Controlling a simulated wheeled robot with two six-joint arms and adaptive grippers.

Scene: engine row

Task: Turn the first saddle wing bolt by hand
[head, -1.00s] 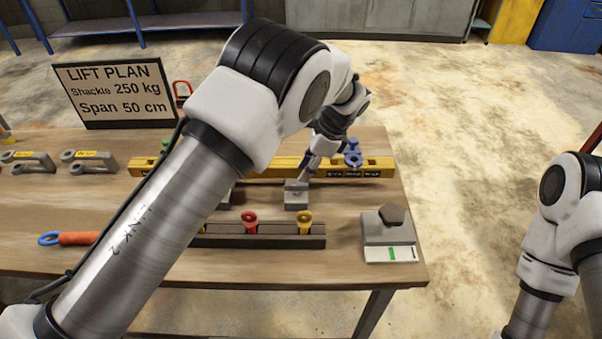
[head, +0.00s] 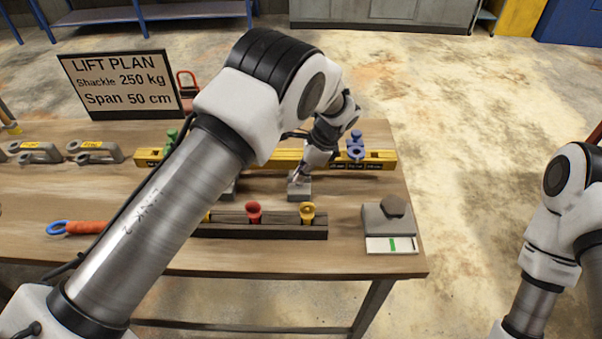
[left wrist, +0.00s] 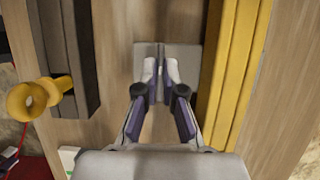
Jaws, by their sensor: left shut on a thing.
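A small grey saddle block (head: 300,194) stands on the bench between the yellow beam and the dark rack. It also shows in the left wrist view (left wrist: 188,60), with a thin upright fin, apparently the wing bolt (left wrist: 160,52), at its middle. My left gripper (left wrist: 160,82) is shut on this fin, one fingertip on each side. In the head view my left gripper (head: 298,178) points down at the block, and the bolt is too small to make out. A second grey saddle block (head: 230,190) is mostly hidden behind my left arm. My right gripper is out of view.
The dark rack (head: 280,230) in front holds red (head: 254,212) and yellow (head: 307,213) eyebolts. A grey gauge block (head: 390,222) stands near the bench's right edge.

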